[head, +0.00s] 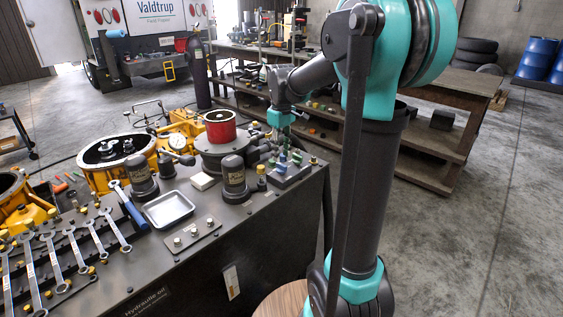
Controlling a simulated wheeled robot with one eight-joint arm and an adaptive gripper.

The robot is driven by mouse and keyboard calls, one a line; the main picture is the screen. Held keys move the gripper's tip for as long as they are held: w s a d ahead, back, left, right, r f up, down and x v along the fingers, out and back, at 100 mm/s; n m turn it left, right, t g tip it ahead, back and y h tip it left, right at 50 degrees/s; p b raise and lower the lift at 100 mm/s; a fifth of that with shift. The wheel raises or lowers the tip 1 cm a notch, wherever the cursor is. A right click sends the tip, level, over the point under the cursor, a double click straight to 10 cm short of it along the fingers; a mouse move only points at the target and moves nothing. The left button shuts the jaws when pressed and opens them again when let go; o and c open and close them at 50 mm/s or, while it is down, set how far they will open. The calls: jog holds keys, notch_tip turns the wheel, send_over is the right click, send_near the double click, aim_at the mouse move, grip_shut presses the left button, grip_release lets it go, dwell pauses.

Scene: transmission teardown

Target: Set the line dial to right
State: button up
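My gripper (283,132) hangs from the teal wrist at the end of my arm. It is over the right end of the dark workbench, above a small grey block (288,170) with blue and green fittings. The fingers are small and partly lost against the fittings, so I cannot tell their opening or whether they touch anything. I cannot pick out the line dial for certain, nor read its setting. A dark cluster of valve-like fittings (262,150) sits just left of the block. A pale plate (232,282) is on the bench's front face.
A red cylinder (221,131) stands on a round grey housing left of my gripper. Open concrete floor lies to the right.

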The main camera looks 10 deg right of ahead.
aim_at(281, 164)
jog(key=shift+f, duration=2.05)
grip_shut()
